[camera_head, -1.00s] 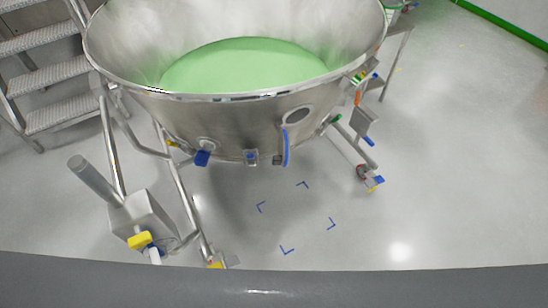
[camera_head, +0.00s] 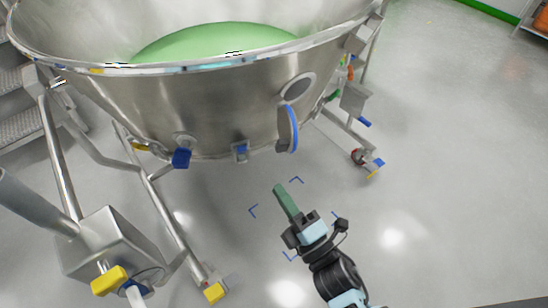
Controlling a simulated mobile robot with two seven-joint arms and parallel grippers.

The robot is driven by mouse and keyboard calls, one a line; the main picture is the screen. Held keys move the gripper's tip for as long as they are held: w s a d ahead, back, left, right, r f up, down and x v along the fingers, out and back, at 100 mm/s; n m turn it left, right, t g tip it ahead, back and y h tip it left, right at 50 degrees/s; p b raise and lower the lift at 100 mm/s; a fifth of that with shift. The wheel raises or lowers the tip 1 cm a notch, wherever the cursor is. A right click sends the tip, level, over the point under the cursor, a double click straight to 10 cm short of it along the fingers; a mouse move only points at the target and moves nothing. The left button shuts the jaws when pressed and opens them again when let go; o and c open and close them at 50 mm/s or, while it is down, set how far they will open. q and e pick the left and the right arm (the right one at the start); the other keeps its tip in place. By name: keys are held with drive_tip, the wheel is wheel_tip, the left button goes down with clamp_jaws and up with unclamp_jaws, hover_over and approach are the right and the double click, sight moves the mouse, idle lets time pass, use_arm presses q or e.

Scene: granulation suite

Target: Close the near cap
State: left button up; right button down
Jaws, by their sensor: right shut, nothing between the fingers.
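A large steel bowl (camera_head: 225,110) with green contents fills the upper left. On its near wall is a round port (camera_head: 298,87), and a cap with a blue rim (camera_head: 290,129) hangs beside and below it, seen nearly edge-on, swung away from the port. My right gripper (camera_head: 283,194) comes up from the bottom with its green fingers together and nothing between them. In the picture it lies below the cap, apart from it, over the floor. My left gripper is not in view.
Blue fittings (camera_head: 182,158) stick out under the bowl's near side. A steel box with a yellow knob (camera_head: 109,280) stands at lower left. The bowl's frame has a wheeled leg (camera_head: 373,165) at right. The floor at right is clear.

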sight(284, 130)
drive_tip(key=w+a+r, duration=0.1)
drive_tip(key=w+r, duration=0.1)
drive_tip(key=w, duration=0.7)
drive_tip(key=shift+r+p, duration=0.15)
drive_tip(key=shift+p, duration=0.3)
drive_tip(key=shift+d, duration=0.15)
